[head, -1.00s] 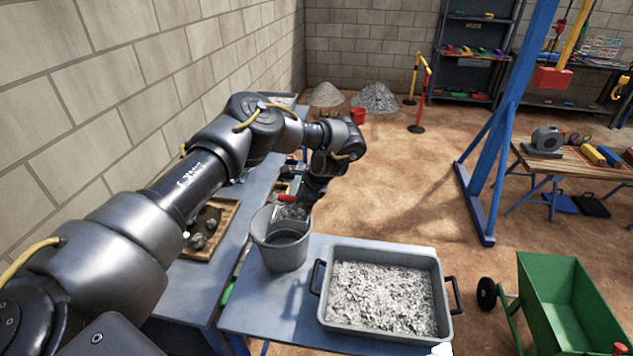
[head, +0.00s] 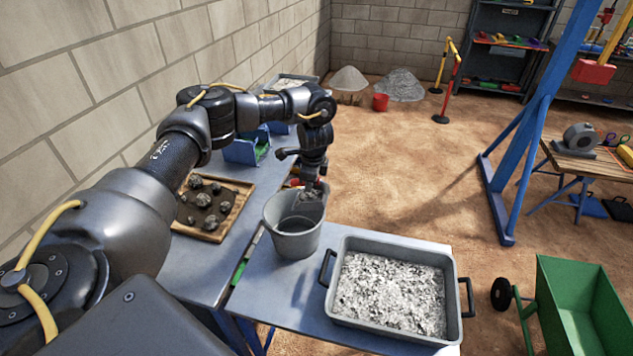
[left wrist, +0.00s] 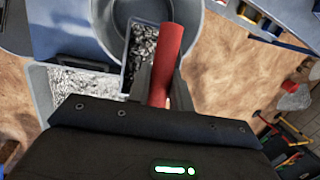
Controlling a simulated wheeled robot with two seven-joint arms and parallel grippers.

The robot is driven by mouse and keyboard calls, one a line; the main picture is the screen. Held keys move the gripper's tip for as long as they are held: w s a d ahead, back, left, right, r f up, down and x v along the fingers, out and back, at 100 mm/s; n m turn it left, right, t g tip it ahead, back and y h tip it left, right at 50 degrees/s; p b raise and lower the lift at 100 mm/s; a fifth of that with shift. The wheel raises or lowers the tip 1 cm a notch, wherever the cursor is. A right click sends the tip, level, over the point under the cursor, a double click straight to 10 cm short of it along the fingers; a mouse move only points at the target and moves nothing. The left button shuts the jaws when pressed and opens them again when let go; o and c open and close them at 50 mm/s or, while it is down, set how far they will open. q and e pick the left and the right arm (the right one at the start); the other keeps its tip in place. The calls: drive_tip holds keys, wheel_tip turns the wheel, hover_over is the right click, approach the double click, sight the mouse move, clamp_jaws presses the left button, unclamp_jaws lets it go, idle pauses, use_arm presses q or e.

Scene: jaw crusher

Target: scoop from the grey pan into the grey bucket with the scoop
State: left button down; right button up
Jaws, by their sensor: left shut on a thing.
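My left gripper (head: 312,190) is over the far side of the grey bucket (head: 290,243), which stands upright on the blue table. In the left wrist view, the gripper (left wrist: 160,95) is shut on the red handle (left wrist: 170,50) of the scoop. The scoop's tray holds dark grey gravel (left wrist: 141,48) and overlaps the bucket (left wrist: 108,22) in that view. In the head view, the scoop is hard to make out at the bucket's mouth. The grey pan (head: 345,318), full of pale gravel, stands right of the bucket. It shows partly at the left wrist view's left (left wrist: 42,100). My right gripper is out of view.
A wooden tray (head: 210,236) with several rocks lies left of the bucket, with a blue bin (head: 243,150) behind it. A green cart (head: 580,305) stands right of the pan. A blue frame post (head: 525,140) rises farther back. The dirt floor between is open.

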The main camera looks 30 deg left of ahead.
sight(290, 181)
use_arm(q)
drive_tip(key=a+h, duration=0.1)
drive_tip(key=s+a+h, duration=0.1)
drive_tip(key=a+t+h, duration=0.1)
drive_tip(key=shift+s+r, duration=0.25)
drive_tip(key=a+h+b, duration=0.1)
drive_tip(key=s+a+f+t+h+b, duration=0.1)
drive_tip(key=shift+a+f+n+h+b, duration=0.15)
drive_tip(key=shift+a+n+h+b, duration=0.15)
drive_tip(key=shift+h+b, duration=0.1)
drive_tip(key=a+h+b, duration=0.1)
drive_tip(key=a+t+h+b, duration=0.1)
drive_tip(key=shift+s+h+b, duration=0.3)
drive_tip(key=shift+t, duration=0.3)
idle(0.4)
idle(0.8)
